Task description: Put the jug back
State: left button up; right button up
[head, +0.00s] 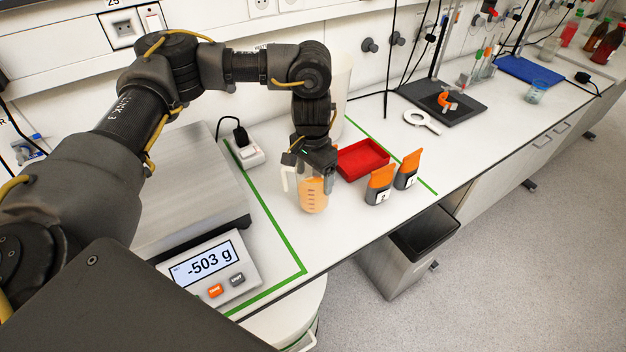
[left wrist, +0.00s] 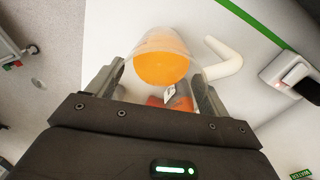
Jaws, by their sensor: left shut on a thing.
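The jug (head: 313,200) is clear, holds orange juice and has a pale handle on its left side. It is upright at the front of the white bench, inside the green-taped area. My left gripper (head: 317,172) comes down from above and is shut on the jug. I cannot tell whether its base touches the bench. In the left wrist view the jug (left wrist: 161,66) sits between my left gripper's fingers (left wrist: 160,88), with its handle to the right. My right gripper is not in view.
A scale (head: 180,190) stands left of the jug; its display (head: 206,262) reads -503 g. A red tray (head: 362,158) lies right of the jug, with two orange-and-grey holders (head: 380,184) in front. A bin (head: 425,235) stands below the bench's front edge. A power socket block (head: 246,152) is behind.

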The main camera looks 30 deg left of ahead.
pick_arm(q)
jog(key=shift+w+a+f, duration=0.2)
jog(key=shift+f, duration=0.15)
notch_tip(320, 180, down, 3)
jog(key=shift+r+p, duration=0.1)
jog(key=shift+p, duration=0.45)
jog(key=shift+w+a+f, duration=0.1)
jog(key=shift+f, duration=0.15)
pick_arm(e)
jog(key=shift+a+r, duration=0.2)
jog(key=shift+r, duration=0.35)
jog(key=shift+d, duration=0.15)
pick_arm(q)
jog(key=o, duration=1.8)
jog(key=shift+f, duration=0.15)
